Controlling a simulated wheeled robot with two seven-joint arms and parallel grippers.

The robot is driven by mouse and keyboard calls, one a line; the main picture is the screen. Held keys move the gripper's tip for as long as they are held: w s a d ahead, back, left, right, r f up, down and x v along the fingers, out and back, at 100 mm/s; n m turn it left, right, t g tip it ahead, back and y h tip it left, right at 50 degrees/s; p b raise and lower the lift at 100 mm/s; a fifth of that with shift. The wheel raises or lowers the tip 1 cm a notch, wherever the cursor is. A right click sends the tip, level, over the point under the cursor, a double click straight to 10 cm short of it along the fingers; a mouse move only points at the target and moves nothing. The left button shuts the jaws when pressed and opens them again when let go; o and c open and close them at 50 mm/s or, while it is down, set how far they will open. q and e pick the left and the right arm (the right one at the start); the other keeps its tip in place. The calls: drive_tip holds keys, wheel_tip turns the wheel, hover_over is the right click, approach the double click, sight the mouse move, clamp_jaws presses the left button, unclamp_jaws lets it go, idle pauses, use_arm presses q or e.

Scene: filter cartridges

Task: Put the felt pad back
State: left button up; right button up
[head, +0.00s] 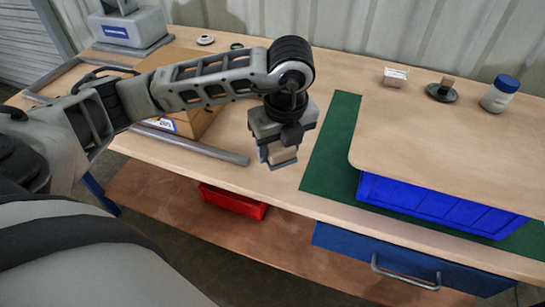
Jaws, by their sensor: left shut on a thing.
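My left gripper (283,160) points down above the front part of the workbench, left of the green mat. It is shut on a small tan block (284,155), which shows between its fingers. I cannot tell whether this block is the felt pad or part of it. A dark round disc with a tan block on top (440,92) stands at the back right. My right gripper is out of view.
A tan board (450,140) covers part of the green mat (325,160), with a blue bin (430,205) under its front edge. A cardboard box (207,118) sits behind my left arm. A blue-lidded jar (499,95) and a small white box (396,77) stand at the back.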

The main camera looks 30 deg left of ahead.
sight(273, 148)
use_arm(q)
drive_tip(key=f, duration=0.1)
drive_tip(key=w+a+f, duration=0.1)
drive_tip(key=a+f, duration=0.1)
drive_tip(key=shift+w+a+f, duration=0.25)
drive_tip(key=shift+w+f, duration=0.05)
drive_tip(key=f, duration=0.1)
drive_tip(key=f+p, duration=0.1)
drive_tip(key=f, duration=0.1)
drive_tip(key=shift+w+a+f, duration=0.1)
drive_tip(key=shift+w+a, duration=0.05)
drive_tip(key=shift+a, duration=0.05)
drive_tip(key=shift+f, duration=0.25)
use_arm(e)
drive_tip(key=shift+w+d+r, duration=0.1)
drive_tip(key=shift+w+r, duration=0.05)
use_arm(q)
drive_tip(key=shift+f, duration=0.25)
drive_tip(key=o, duration=1.1)
drive_tip(key=shift+r, duration=0.1)
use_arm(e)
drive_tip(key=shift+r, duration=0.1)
use_arm(q)
drive_tip(key=shift+r, duration=0.1)
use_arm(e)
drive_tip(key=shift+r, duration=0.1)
